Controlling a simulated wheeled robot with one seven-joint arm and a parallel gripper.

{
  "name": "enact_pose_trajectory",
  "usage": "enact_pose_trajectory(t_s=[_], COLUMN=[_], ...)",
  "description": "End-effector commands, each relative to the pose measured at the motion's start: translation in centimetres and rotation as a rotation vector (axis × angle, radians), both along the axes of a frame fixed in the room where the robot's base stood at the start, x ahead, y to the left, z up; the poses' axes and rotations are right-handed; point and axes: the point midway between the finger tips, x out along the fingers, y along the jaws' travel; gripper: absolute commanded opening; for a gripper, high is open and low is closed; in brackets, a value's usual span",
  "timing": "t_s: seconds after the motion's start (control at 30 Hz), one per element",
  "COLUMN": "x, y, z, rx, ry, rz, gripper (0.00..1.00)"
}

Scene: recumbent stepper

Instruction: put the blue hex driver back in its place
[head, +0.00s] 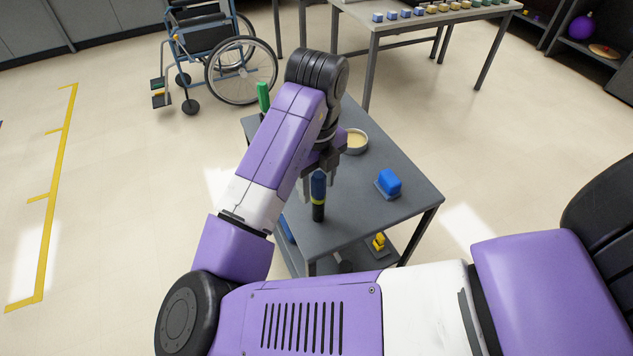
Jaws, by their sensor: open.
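A blue-handled tool that looks like the blue hex driver (318,184) stands upright on the grey table (402,222). It has a yellow band and a black lower part; I cannot tell whether the black part is its own or a holder. My gripper (320,192) points down at the tool with its jaws open, one finger showing on each side of the blue handle. I cannot tell whether either finger touches it. A green-handled tool (263,96) stands upright at the table's far left, partly hidden by my arm.
A blue block (389,181) sits on a small grey base at the table's right. A round shallow dish (356,141) stands behind my gripper. A yellow object (378,243) lies on the lower shelf. A wheelchair (215,55) and a long table (405,20) stand behind.

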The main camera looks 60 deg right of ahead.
Motion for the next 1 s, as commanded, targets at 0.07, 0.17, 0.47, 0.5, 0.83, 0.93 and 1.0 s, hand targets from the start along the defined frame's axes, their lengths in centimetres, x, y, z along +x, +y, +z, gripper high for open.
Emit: enact_pose_trajectory(t_s=[0.07, 0.17, 0.47, 0.5, 0.83, 0.93, 1.0], x=[0.1, 0.1, 0.1, 0.1, -0.1, 0.0, -0.1], y=[0.0, 0.0, 0.1, 0.1, 0.0, 0.0, -0.6], z=[0.6, 1.9, 6.6, 7.0, 7.7, 7.7, 7.7], rx=[-0.001, -0.001, 0.001, 0.001, 0.000, -0.001, -0.026], ry=[-0.002, -0.003, -0.003, -0.004, -0.001, -0.001, 0.001], rz=[-0.001, 0.000, -0.001, -0.001, 0.000, 0.020, 0.066], gripper=[0.50, 0.50, 0.50, 0.50, 0.50, 0.50, 0.50])
